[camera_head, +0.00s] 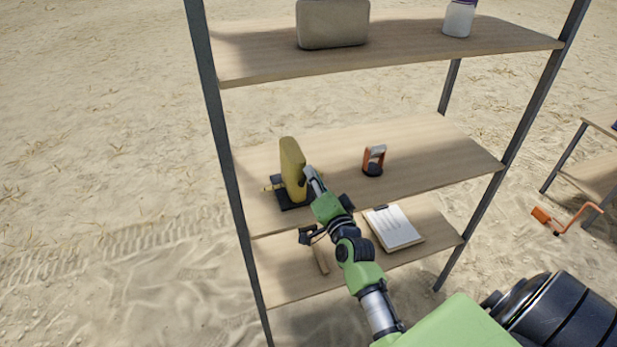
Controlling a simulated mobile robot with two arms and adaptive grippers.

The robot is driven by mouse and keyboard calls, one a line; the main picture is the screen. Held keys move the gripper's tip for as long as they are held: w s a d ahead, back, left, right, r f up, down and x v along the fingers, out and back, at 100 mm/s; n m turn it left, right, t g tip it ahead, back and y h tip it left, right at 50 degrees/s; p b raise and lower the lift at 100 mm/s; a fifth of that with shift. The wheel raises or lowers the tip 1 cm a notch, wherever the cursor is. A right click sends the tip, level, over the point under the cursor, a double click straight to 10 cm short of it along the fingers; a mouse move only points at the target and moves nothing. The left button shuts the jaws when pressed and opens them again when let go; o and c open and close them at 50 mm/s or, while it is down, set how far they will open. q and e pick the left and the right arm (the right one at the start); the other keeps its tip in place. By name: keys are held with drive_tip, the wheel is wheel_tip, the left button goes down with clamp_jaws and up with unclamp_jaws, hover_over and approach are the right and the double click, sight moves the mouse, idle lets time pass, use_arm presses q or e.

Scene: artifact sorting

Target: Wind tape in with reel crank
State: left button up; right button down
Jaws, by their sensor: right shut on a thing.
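The tape reel (291,163) is a yellow upright body on a dark base (295,196). It stands at the left end of the middle shelf. My right arm reaches in from the lower right, and my right gripper (309,178) is at the reel's right side. It is shut on what appears to be the reel crank, which is mostly hidden by the gripper. The tape itself cannot be made out. My left gripper is not in view.
An orange and black item (374,161) stands right of the reel on the middle shelf (440,150). A clipboard (394,228) lies on the lower shelf. A beige case (333,24) and a white bottle (458,19) stand above. A metal post (222,150) rises left of the reel.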

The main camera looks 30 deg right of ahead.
drive_tip(key=d+f+m+b, duration=0.1)
drive_tip(key=m, duration=0.2)
drive_tip(key=f+m+b, duration=0.1)
drive_tip(key=f+m, duration=0.1)
drive_tip(key=m, duration=0.2)
drive_tip(key=d+f+m+b, duration=0.1)
drive_tip(key=m, duration=0.2)
drive_tip(key=shift+s+d+f+m, duration=0.25)
drive_tip(key=shift+s+d+m, duration=0.05)
drive_tip(key=shift+d+m, duration=0.1)
drive_tip(key=shift+f+m+b, duration=0.35)
drive_tip(key=shift+m+b, duration=0.15)
drive_tip(key=shift+m, duration=0.6)
drive_tip(key=shift+r, duration=0.2)
drive_tip(key=c, duration=2.1)
unclamp_jaws()
drive_tip(key=shift+c, duration=0.2)
drive_tip(key=shift+a, duration=0.1)
drive_tip(key=shift+f, duration=0.1)
